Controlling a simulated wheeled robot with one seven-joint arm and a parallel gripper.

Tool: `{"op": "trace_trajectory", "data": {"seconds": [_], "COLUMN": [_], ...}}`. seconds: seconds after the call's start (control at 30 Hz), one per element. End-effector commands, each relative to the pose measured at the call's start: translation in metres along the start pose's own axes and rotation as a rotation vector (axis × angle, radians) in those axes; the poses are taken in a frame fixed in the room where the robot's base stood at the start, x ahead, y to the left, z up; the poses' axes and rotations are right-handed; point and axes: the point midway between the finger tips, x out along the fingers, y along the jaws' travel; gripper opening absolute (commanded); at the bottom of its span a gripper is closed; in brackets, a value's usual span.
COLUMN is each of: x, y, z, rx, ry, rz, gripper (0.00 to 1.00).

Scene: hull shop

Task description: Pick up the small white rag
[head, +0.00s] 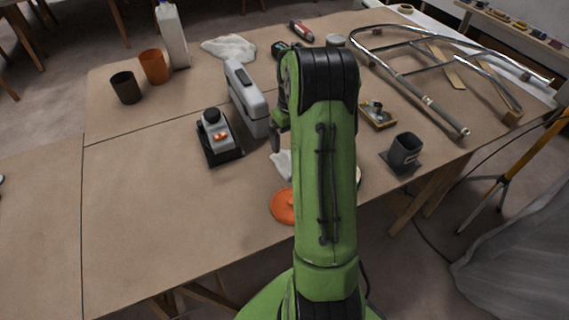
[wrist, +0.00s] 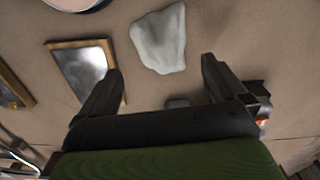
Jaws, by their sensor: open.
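The small white rag (wrist: 160,38) lies flat and slightly crumpled on the brown table top in the wrist view, ahead of my gripper (wrist: 162,72). The jaws are open and empty, with the rag beyond and roughly between the fingertips, apart from them. In the head view a white rag (head: 281,164) shows just left of my green arm, which hides part of it. My gripper (head: 275,138) is mostly hidden behind the arm there; only a dark finger shows.
An orange round lid (head: 282,206) lies near the rag. A grey sander-like tool (head: 217,138) and grey case (head: 246,98) stand left. A larger white cloth (head: 229,47) lies farther back. A wood-framed tray (wrist: 52,45) is beside the left finger.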

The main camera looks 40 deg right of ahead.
Motion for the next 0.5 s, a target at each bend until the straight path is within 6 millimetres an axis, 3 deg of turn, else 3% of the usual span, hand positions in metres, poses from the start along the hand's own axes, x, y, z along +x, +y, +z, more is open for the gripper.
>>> {"op": "trace_trajectory", "data": {"seconds": [0.03, 0.1, 0.33, 0.5], "x": [0.016, 0.028, 0.051, 0.084], "y": [-0.001, 0.0, -0.001, -0.002], "z": [0.001, 0.001, 0.0, -0.001], "rx": [0.0, 0.001, 0.0, 0.0], "ry": [-0.004, -0.002, -0.001, -0.003], "rz": [-0.003, -0.001, -0.001, -0.001], "gripper": [0.98, 0.98, 0.98, 0.98]}}
